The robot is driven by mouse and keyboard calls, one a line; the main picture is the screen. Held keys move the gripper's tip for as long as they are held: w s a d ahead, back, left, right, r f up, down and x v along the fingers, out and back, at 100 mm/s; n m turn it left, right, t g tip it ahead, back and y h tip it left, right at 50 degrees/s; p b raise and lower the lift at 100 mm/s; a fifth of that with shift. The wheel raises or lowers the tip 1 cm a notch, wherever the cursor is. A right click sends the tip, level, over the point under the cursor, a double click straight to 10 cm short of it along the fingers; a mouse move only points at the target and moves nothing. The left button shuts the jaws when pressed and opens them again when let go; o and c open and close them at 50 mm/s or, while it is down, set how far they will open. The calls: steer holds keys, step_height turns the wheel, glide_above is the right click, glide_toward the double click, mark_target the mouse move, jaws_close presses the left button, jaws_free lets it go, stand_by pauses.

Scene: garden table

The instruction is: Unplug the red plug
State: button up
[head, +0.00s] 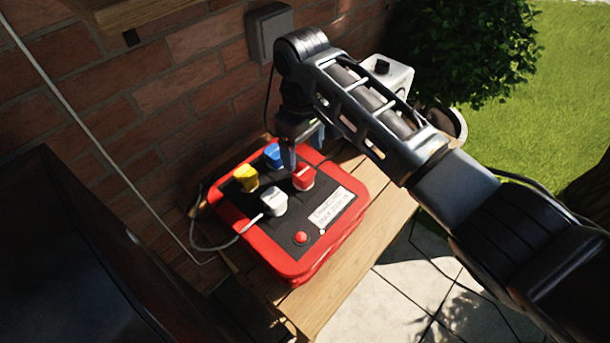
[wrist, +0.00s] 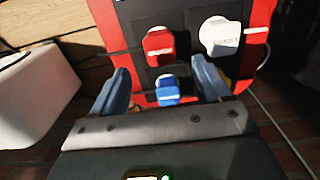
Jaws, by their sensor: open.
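The red plug (head: 303,177) stands in the dark top of a red-edged socket box (head: 290,270) on the wooden table. In the wrist view the red plug (wrist: 159,47) is above the blue plug, beyond my fingertips. My gripper (head: 302,145) is over the back of the box, close to the blue plug (head: 273,155). In the wrist view my gripper (wrist: 163,78) is open, with the blue plug (wrist: 167,91) between its fingers and the red plug just ahead. Whether a finger touches a plug I cannot tell.
A white plug (head: 273,201) with a pale cable and a yellow plug (head: 246,178) stand beside the red one. A red button (head: 301,238) is at the box's front. A white box-shaped object (head: 388,75) is behind my arm. A brick wall (head: 130,100) borders the table.

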mark_target(303, 171)
step_height(303, 171, down, 8)
steer(key=b, duration=0.4)
steer(key=shift+f+b, duration=0.15)
steer(key=shift+b, duration=0.2)
steer(key=shift+p, duration=0.5)
stand_by(0.8)
steer(key=c, duration=1.4)
steer(key=shift+r+p, duration=2.15)
steer(key=shift+r, duration=0.9)
